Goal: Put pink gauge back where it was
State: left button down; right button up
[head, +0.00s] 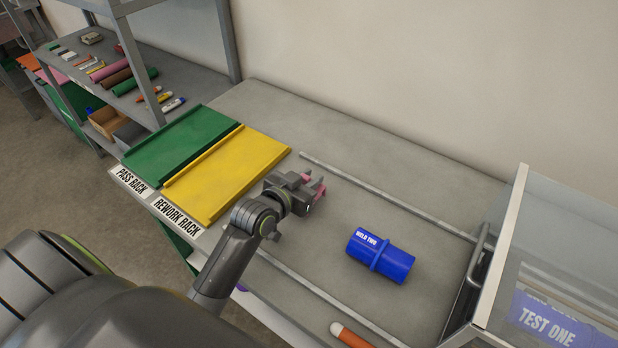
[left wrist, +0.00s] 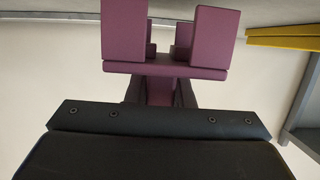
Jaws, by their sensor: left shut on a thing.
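My left gripper (head: 313,186) is above the grey bench, just right of the yellow rack, shut on the pink gauge (head: 320,191). In the head view only small pink parts of the gauge show at the fingers. In the left wrist view the gauge (left wrist: 166,69) looks purple-pink, with a flat bar and square blocks, in front of the dark gripper body. The gripper hides part of it. I cannot tell from these frames where the gauge stood before. My right gripper is not in view.
A blue pipe piece marked WELD TWO (head: 381,255) lies on the bench between two grey rails. The yellow rework rack (head: 225,172) and green pass rack (head: 180,140) are at left. A clear-walled TEST ONE box (head: 560,270) stands at right. An orange, white-tipped stick (head: 350,336) lies at the front.

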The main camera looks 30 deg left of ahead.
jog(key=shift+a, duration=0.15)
pick_arm(q)
jog(key=shift+f, duration=0.3)
jog(key=shift+f+b, duration=0.2)
jog(key=shift+b, duration=0.1)
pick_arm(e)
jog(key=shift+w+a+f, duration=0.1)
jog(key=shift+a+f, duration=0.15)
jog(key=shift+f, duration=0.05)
pick_arm(q)
jog(key=shift+f, duration=0.1)
jog(key=c, duration=1.3)
grip_release()
jog(key=shift+o, duration=0.2)
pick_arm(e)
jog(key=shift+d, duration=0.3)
